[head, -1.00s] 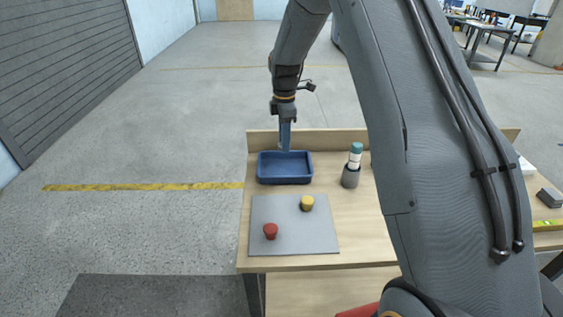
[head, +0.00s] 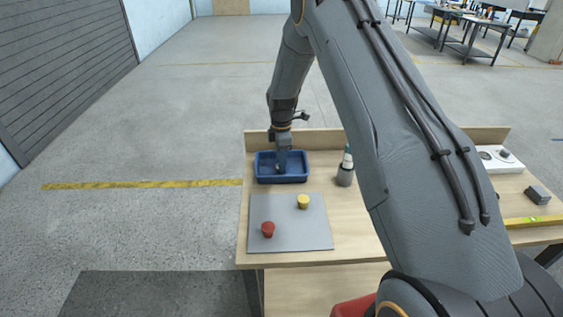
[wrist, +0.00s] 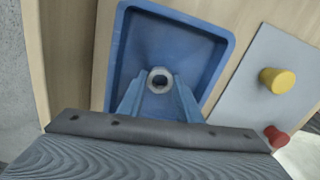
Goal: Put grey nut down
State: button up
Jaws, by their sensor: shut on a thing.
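The grey nut (wrist: 159,81) shows in the wrist view as a ring between the tips of my gripper (wrist: 158,92), which is shut on it. My gripper (head: 282,170) reaches down inside the blue tray (head: 296,181) in the head view, where the nut cannot be made out. The tray (wrist: 217,31) lies under the fingers in the wrist view, and its visible floor is bare. I cannot tell whether the nut touches the tray floor.
A grey mat (head: 285,238) in front of the tray holds a red piece (head: 267,229) and a yellow piece (head: 303,201). A grey holder with a teal-topped bottle (head: 346,166) stands right of the tray. A low ledge (head: 257,140) runs along the table's back.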

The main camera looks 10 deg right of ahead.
jog(key=shift+f, duration=0.1)
jog(key=o, duration=1.2)
jog(key=shift+c, duration=0.2)
notch_tip(320, 180, up, 11)
jog(key=b, duration=0.4)
jog(key=s+r+m+t, duration=0.1)
jog(key=s+r+m, duration=0.2)
jog(key=s+m, duration=1.4)
jog(key=s, duration=1.5)
jog(key=shift+t+b, duration=0.3)
